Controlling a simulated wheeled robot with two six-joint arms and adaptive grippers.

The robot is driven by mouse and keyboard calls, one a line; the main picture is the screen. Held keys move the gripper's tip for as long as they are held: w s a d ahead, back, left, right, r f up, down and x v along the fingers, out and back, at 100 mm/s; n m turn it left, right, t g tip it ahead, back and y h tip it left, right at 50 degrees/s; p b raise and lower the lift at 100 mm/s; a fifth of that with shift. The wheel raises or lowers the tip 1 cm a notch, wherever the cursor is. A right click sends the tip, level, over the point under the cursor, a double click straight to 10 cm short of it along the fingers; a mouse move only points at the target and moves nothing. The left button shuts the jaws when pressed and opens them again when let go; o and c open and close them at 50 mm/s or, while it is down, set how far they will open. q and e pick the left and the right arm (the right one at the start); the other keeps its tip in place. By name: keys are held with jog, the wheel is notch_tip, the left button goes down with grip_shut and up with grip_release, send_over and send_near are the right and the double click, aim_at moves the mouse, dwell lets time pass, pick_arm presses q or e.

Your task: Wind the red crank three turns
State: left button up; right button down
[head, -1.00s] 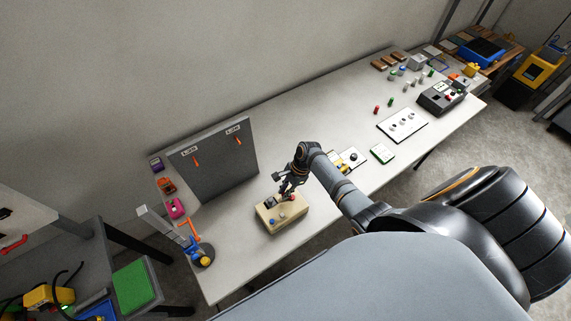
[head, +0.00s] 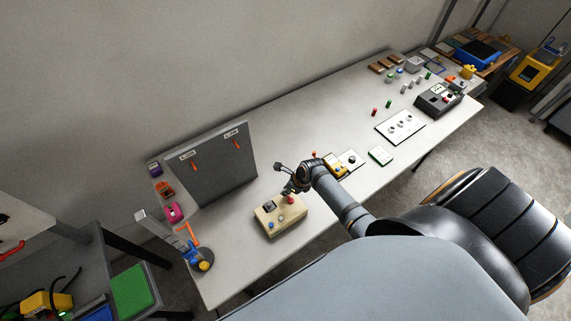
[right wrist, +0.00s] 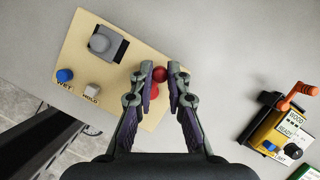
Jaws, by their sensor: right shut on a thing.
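A beige control box (head: 293,216) lies on the long table, and it also fills the upper left of the right wrist view (right wrist: 110,80). It bears a blue knob (right wrist: 65,75), a white button marked HOLD (right wrist: 91,91) and a grey knob on a black plate (right wrist: 100,43). The red crank (head: 290,200) is at the box's far right end. In the right wrist view its dark red knob (right wrist: 158,74) sits between my right fingertips (right wrist: 160,76), with a brighter red part below. My right gripper (head: 287,187) is shut on it. My left gripper is out of view.
A yellow device (right wrist: 275,134) with an orange lever stands to the right of the box. A grey upright panel (head: 215,170) with orange hooks is behind left. A blue-and-orange stand (head: 198,256) is at the left table end. Bare tabletop surrounds the box.

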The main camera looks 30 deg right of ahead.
jog(key=m+h, duration=0.1)
jog(key=m, duration=0.1)
jog(key=d+m+h, duration=0.1)
jog(key=m, duration=0.2)
jog(key=shift+s+d+t, duration=0.1)
jog(key=shift+s+t, duration=0.05)
jog(key=shift+t, duration=0.15)
jog(key=shift+m, duration=0.3)
jog(key=shift+f, duration=0.1)
jog(key=c, duration=1.3)
grip_release()
